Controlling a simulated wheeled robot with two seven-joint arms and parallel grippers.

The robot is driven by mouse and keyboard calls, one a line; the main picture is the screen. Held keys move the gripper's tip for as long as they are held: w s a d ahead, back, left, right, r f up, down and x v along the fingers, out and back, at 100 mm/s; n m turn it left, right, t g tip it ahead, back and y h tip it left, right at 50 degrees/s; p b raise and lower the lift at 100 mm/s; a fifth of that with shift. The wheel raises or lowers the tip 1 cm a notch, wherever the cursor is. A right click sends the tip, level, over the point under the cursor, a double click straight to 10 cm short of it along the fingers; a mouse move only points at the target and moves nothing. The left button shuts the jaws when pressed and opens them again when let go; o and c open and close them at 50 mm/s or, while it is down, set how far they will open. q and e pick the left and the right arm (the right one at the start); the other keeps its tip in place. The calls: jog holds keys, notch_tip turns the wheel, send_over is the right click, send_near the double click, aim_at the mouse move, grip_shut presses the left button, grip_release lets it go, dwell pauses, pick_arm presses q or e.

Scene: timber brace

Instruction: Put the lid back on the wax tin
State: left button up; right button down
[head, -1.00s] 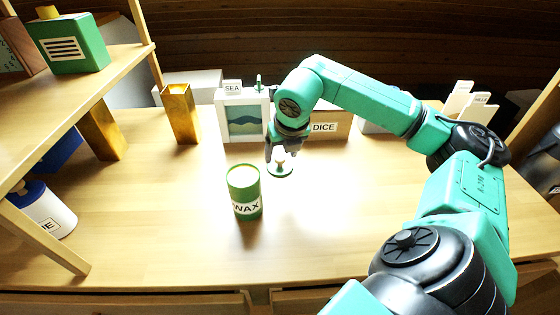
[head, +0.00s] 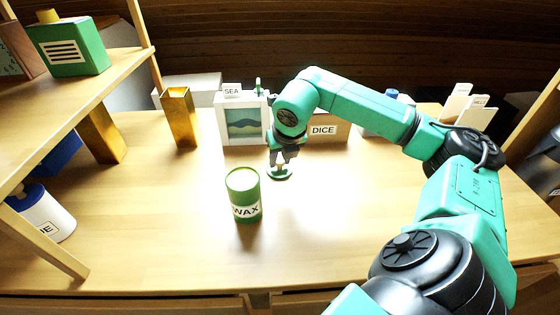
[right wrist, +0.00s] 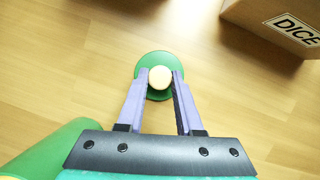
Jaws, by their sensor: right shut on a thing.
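The green wax tin (head: 244,194), labelled WAX, stands upright on the table in the head view; part of it shows at the lower left of the right wrist view (right wrist: 60,143). The green lid (head: 279,174) with a pale round knob is behind and to the right of the tin. My right gripper (head: 281,162) is shut on the lid's knob, which shows between its fingertips in the right wrist view (right wrist: 160,78). Whether the lid touches the table is hard to tell. My left gripper is not in view.
A framed SEA picture (head: 243,122) and a brown DICE box (head: 328,133) stand behind the lid. A gold vase (head: 181,115) is at the back left. A wooden shelf (head: 100,75) with a green box (head: 70,47) rises at left. The table front is clear.

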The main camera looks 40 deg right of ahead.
aim_at(280, 161)
notch_tip(280, 161, up, 20)
jog(key=p, duration=0.6)
